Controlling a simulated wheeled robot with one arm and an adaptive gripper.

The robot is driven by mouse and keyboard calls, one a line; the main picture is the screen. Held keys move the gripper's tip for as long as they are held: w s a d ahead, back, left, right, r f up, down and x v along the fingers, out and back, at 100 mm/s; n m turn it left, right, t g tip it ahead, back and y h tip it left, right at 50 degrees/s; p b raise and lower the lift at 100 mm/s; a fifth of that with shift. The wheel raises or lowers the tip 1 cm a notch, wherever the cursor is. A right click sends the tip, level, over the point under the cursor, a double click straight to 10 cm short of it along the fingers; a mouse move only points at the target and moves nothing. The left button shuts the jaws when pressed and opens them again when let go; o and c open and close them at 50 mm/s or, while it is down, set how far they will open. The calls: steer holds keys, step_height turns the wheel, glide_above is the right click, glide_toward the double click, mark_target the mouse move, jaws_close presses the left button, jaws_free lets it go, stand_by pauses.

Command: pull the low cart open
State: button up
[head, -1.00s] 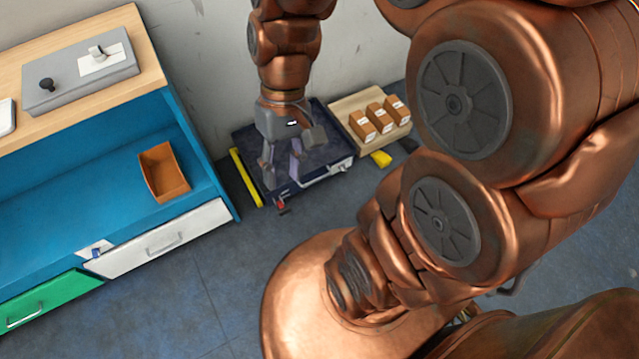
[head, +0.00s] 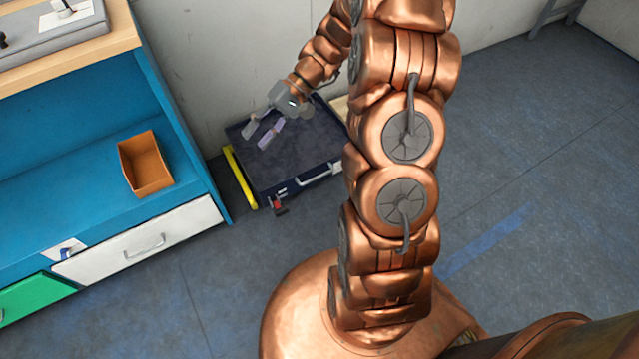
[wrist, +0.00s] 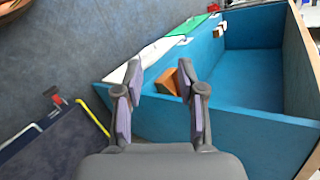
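The low cart (head: 300,150) is a dark navy, shallow box on the floor against the wall, with a silver handle (head: 322,175) on its front side. It also shows at the lower left of the wrist view (wrist: 50,150). My gripper (head: 254,140) is above the cart's left part, tilted towards the left, away from the handle. In the wrist view my gripper (wrist: 160,78) has its two fingers apart with nothing held between them. My arm hides the cart's right end in the head view.
A blue cabinet (head: 185,130) with a white drawer (head: 140,243), a green drawer (head: 35,295) and an orange bin (head: 145,162) stands left of the cart. A yellow bar (head: 238,178) and a red part (head: 280,207) are at the cart's edge. Floor in front is clear.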

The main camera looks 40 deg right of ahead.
steer(key=w+d+f+m+t+y+b, duration=0.1)
steer(key=w+d+f+t+b, duration=0.15)
steer(key=f, duration=0.35)
steer(key=w+d+f+m+t+y+b, duration=0.1)
steer(key=w+d+f+b, duration=0.25)
steer(key=f, duration=0.35)
steer(key=m+t+h+b, duration=0.3)
steer(key=m+t+b, duration=0.3)
steer(key=t+b, duration=0.6)
glide_toward(320, 176)
steer(key=w+a+g+b, duration=0.1)
steer(key=w+g+b, duration=0.1)
steer(key=shift+b+x, duration=1.25)
steer(key=shift+x, duration=2.75)
steer(key=shift+r, duration=0.2)
jaws_close()
